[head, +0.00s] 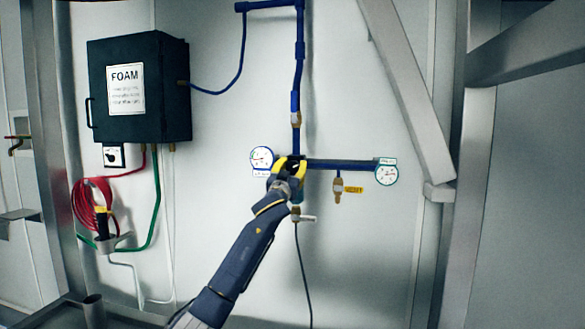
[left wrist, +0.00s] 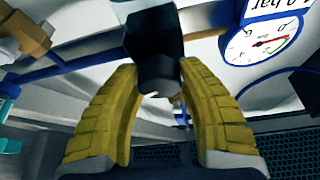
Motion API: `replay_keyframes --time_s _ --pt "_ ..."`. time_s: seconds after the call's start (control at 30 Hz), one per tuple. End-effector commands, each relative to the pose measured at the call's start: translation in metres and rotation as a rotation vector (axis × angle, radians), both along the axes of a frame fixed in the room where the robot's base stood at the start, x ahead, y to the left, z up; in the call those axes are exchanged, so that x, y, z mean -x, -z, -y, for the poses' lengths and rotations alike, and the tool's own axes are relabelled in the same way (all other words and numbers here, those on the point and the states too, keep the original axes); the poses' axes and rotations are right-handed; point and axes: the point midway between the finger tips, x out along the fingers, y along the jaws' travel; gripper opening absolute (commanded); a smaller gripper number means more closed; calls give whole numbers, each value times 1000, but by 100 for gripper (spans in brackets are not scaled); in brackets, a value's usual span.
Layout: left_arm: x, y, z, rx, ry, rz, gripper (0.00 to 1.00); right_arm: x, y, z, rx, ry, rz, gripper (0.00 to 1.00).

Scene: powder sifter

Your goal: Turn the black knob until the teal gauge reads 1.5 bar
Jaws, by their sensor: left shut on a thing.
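My left gripper (head: 289,166) comes up from below and is at the pipe junction. In the left wrist view its yellow fingers (left wrist: 160,98) stand on both sides of the black knob (left wrist: 158,76), shut on it. In the head view the gripper hides the knob. The teal-rimmed gauge (head: 387,172) is at the right end of the horizontal blue pipe; its needle is too small to read. A blue-rimmed gauge (head: 262,159) sits just left of the gripper. A blue-rimmed gauge (left wrist: 262,42) also shows in the left wrist view, with a cut-off bar label.
A valve with a pale handle (head: 303,217) is below the gripper. A dark FOAM box (head: 140,90) and a red hose coil (head: 93,205) are on the left. Metal beams (head: 408,90) stand right.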

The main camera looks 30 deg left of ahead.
Motion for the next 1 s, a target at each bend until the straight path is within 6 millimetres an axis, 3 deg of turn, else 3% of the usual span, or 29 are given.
replay_keyframes --time_s 0.6,1.0 --pt "1 -2 0 -568 -4 -141 10 0 0 0 0 0 0 49" --pt "0 -2 1 -847 -4 -211 10 0 0 0 0 0 0 49"
